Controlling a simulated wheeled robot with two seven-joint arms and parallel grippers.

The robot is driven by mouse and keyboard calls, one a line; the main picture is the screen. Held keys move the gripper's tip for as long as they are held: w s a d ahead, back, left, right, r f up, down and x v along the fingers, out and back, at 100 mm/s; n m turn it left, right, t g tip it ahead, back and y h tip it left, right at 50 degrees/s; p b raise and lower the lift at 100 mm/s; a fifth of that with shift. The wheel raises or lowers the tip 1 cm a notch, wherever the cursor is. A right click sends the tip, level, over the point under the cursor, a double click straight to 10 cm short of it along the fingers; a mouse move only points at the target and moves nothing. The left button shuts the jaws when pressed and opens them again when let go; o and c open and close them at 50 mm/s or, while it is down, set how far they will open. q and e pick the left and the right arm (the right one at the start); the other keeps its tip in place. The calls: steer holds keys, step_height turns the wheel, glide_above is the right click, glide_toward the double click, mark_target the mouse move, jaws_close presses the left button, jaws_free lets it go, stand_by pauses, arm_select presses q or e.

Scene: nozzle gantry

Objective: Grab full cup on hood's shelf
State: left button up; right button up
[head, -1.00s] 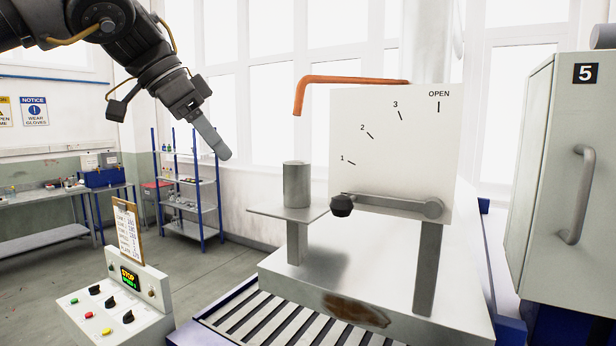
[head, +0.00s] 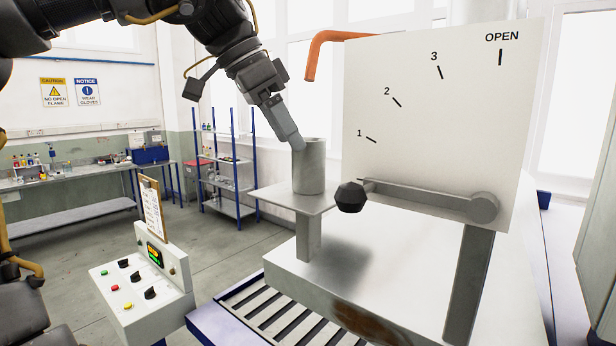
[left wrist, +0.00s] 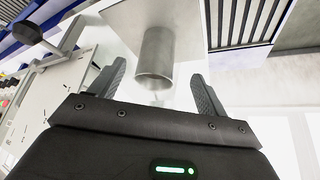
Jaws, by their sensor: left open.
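A grey metal cup (head: 310,166) stands upright on a small flat metal shelf (head: 275,198) beside the white dial panel. My left gripper (head: 298,142) reaches in from the upper left, its visible fingertip close to the cup's rim in the head view. The left wrist view shows the cup (left wrist: 155,55) between and beyond the two spread fingers of the left gripper (left wrist: 158,88). The gripper is open and empty. The cup's contents cannot be made out. My right gripper does not show.
The white panel (head: 440,110) marked 1, 2, 3 and OPEN stands right of the cup, with a black-knobbed lever (head: 420,196). An orange pipe (head: 322,50) hangs above the cup. A control box (head: 140,285) stands at the lower left.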

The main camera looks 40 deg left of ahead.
mark_target(304, 162)
arm_select(q)
steer(key=shift+w+d+f, duration=0.2)
steer(key=shift+w+f, duration=0.3)
steer(key=shift+w, duration=0.05)
steer(key=shift+d+f, duration=0.1)
steer(key=shift+f, duration=0.05)
steer(key=p+x, duration=0.1)
steer(key=x, duration=0.1)
steer(key=p+x, duration=0.1)
steer(key=x, duration=0.1)
steer(key=shift+s+p, duration=0.25)
steer(key=shift+p, duration=0.05)
steer(key=shift+w+d+f, duration=0.15)
steer(key=shift+w+f, duration=0.1)
steer(key=shift+f, duration=0.15)
steer(key=shift+s+d+r, duration=0.1)
steer(key=shift+s, duration=0.05)
steer(key=shift+c, duration=0.6)
steer(key=shift+s, duration=0.1)
steer(key=shift+c, duration=1.2)
steer(key=c, duration=0.8)
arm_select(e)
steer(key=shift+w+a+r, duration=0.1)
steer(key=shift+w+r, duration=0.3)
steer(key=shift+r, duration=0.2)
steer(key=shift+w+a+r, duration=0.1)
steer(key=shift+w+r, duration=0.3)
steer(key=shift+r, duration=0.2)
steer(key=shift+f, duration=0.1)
